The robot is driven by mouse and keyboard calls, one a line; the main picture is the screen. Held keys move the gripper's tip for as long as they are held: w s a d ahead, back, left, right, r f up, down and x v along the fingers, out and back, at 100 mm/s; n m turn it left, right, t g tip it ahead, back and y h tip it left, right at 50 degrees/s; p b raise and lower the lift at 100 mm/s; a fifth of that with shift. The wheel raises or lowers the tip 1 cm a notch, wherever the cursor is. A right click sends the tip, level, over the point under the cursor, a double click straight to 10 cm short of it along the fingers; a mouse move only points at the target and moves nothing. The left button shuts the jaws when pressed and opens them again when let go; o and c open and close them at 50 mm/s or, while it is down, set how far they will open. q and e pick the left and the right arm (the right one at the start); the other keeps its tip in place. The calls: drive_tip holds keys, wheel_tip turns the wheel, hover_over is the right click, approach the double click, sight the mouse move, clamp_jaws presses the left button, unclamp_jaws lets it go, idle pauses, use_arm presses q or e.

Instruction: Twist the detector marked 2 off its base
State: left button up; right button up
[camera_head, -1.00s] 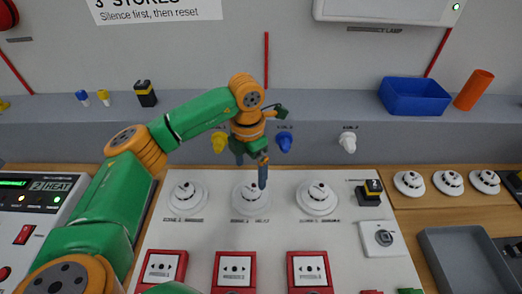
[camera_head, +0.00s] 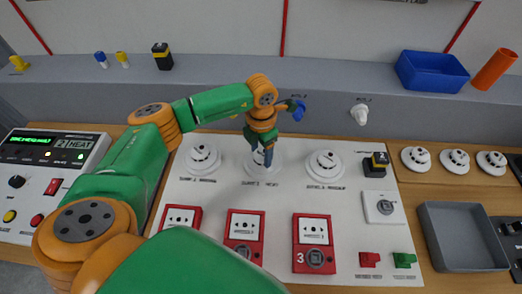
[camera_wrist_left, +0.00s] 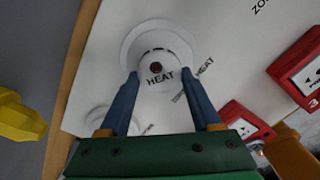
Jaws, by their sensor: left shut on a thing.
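The middle white detector (camera_head: 252,170) sits on the white board between two similar detectors. In the left wrist view the detector (camera_wrist_left: 158,45) carries the word HEAT and a dark red centre, on a wider round base. My left gripper (camera_head: 267,160) points down over it and hides part of it in the head view. In the left wrist view the blue fingers of my left gripper (camera_wrist_left: 163,85) stand on either side of it, shut on it. The label by it ends in HEAT; its number is not readable. My right gripper is not in view.
Detectors stand to the left (camera_head: 203,157) and right (camera_head: 325,164) on the board. Red call points (camera_head: 312,243) line its front. A grey tray (camera_head: 440,265) and several spare detectors (camera_head: 416,158) are at right. A blue bin (camera_head: 432,72) stands on the back ledge.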

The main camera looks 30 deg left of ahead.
use_arm(q)
drive_tip(key=shift+c, duration=0.5)
drive_tip(key=shift+n, duration=0.6)
drive_tip(key=shift+d+n+p, duration=0.1)
drive_tip(key=shift+n+p, duration=0.25)
drive_tip(key=shift+n, duration=0.95)
drive_tip(key=shift+n, duration=1)
drive_tip(key=shift+d+r+n+p, duration=0.1)
drive_tip(key=shift+n+p, duration=0.3)
drive_tip(key=shift+n, duration=0.5)
